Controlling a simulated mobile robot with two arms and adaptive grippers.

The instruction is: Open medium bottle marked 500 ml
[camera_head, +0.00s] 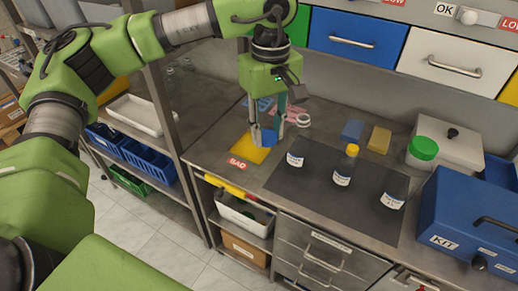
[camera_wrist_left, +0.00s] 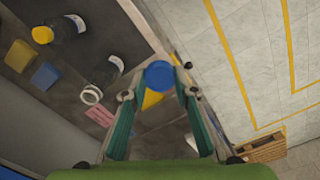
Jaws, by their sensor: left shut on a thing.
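The medium bottle (camera_head: 295,159) stands upright on the dark mat, at its left end. Its label is too small to read. Its white neck ring (camera_head: 304,120) is uncovered; the ring also shows in the left wrist view (camera_wrist_left: 91,95). My left gripper (camera_head: 268,133) is shut on a blue cap (camera_head: 269,138), left of the bottle and apart from it, over the yellow pad. The cap (camera_wrist_left: 160,75) sits between the fingertips in the left wrist view. My right gripper is not in view.
A small yellow-capped bottle (camera_head: 343,174) and a large bottle with a green cap (camera_head: 423,148) stand to the right. The yellow pad (camera_head: 243,149) lies by the "BAD" label (camera_head: 237,164). Blue (camera_head: 352,130) and yellow (camera_head: 379,139) blocks lie behind; a blue kit case (camera_head: 465,220) stands right.

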